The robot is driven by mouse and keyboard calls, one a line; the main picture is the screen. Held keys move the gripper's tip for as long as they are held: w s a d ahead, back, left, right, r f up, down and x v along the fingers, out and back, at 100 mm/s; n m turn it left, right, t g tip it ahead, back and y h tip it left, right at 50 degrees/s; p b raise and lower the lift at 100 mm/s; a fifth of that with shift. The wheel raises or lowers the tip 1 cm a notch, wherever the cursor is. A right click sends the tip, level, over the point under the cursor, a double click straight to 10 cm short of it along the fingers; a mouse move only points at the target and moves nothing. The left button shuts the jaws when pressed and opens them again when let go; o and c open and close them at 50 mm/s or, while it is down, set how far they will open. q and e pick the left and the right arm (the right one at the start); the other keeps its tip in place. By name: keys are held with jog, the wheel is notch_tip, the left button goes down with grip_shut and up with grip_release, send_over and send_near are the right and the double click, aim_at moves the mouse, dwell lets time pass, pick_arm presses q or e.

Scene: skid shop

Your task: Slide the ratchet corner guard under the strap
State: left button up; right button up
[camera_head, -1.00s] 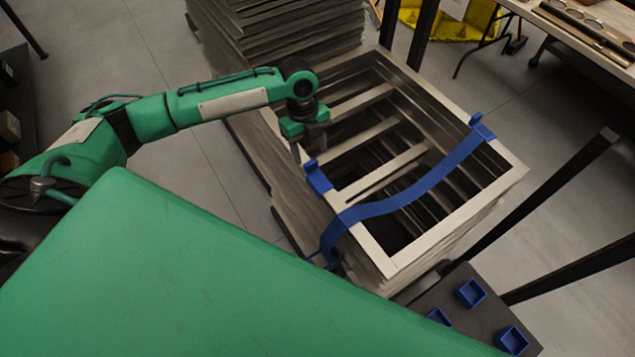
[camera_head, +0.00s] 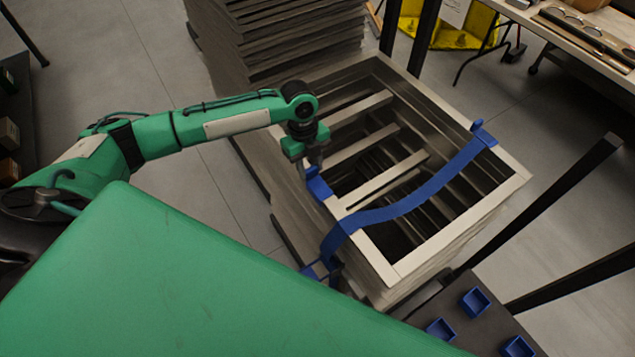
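The blue strap (camera_head: 408,201) runs across the top of a stack of pale frames (camera_head: 379,265) and hangs down its near left side. A blue corner guard (camera_head: 318,188) sits on the left edge of the stack, beside the strap and apart from it. Another blue piece (camera_head: 483,132) is at the strap's far right end, on the opposite edge. My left gripper (camera_head: 309,170) points down just above and beside the left corner guard. Its fingers look apart, and it does not visibly grip the guard. My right gripper is not in view.
Another stack of frames (camera_head: 290,45) stands behind. Dark posts (camera_head: 555,215) rise at the right. Small blue open boxes (camera_head: 474,302) lie on a dark surface at lower right. A workbench (camera_head: 570,45) is at upper right. My green body covers the lower left.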

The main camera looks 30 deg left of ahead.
aim_at(324, 193)
pick_arm(q)
jog(key=shift+d, duration=0.1)
jog(key=shift+s+d+r+p, duration=0.1)
jog(key=shift+s+d+p, duration=0.45)
jog(key=shift+d+p, duration=0.35)
jog(key=shift+s+d+p, duration=0.35)
jog(key=shift+s+d, duration=0.1)
jog(key=shift+d, duration=0.4)
jog(key=shift+s+d, duration=0.1)
jog(key=shift+s, duration=0.05)
jog(key=shift+s+d+p, duration=0.3)
jog(key=shift+d+p, duration=0.25)
jog(key=shift+p, duration=0.05)
jog(key=shift+s+d+p, duration=0.45)
jog(key=shift+d, duration=0.3)
jog(key=shift+s+d, duration=0.1)
jog(key=shift+d, duration=0.15)
jog(key=shift+s+d, duration=0.1)
